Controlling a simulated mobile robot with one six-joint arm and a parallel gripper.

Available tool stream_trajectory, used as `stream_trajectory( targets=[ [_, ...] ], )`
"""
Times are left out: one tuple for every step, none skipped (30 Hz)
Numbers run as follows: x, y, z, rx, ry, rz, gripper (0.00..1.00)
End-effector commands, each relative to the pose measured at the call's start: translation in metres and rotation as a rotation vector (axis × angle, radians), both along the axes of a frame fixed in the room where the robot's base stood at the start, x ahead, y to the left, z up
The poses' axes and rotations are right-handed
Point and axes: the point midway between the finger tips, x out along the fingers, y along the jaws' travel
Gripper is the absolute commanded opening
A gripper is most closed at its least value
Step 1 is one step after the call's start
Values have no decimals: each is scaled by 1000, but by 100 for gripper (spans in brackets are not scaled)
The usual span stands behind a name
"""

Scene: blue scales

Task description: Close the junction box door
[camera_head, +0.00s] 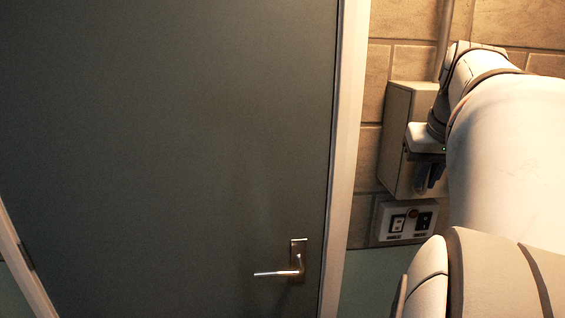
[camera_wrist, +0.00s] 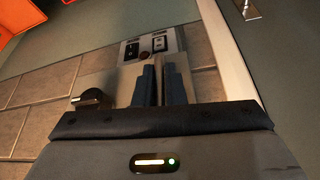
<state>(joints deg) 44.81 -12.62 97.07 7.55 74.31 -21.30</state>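The junction box (camera_head: 398,135) is a grey-beige metal box on the brick wall, right of the large door. My arm hides much of its front, and I cannot tell how far its door stands open. My gripper (camera_head: 430,180) is at the lower front of the box. In the wrist view its two dark blue fingers (camera_wrist: 160,75) point away from me, close together, with a narrow brownish strip between them. I cannot tell whether that strip is held or lies behind. A black knob (camera_wrist: 91,98) shows left of the fingers.
A switch panel (camera_head: 406,221) sits on the wall just below the box and also shows beyond the fingers in the wrist view (camera_wrist: 148,46). A large dark door (camera_head: 170,130) with a metal lever handle (camera_head: 290,262) stands left. Its pale frame (camera_head: 344,150) runs near the box.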

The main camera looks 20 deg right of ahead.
Motion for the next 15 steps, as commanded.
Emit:
stream_trajectory(
  targets=[
    [0,0,0,1,-1,-1,14],
    [0,-1,0,0,0,-1,16],
    [0,-1,0,1,0,-2,20],
    [0,-1,0,0,0,-2,22],
    [-1,-1,0,0,0,-3,25],
    [-1,-2,0,0,0,-3,28],
    [-1,-2,0,-1,0,-4,30],
    [-1,-2,0,0,0,-4,31],
    [-1,-2,0,0,0,-4,31],
    [-1,-2,0,0,0,-4,31],
    [-1,-2,0,0,0,-4,31],
    [-1,-2,0,0,0,-4,31],
    [-1,-2,0,0,0,-4,31],
    [-1,-2,1,-1,0,-5,31],
    [-2,-2,2,-1,0,-5,31]
  ],
)
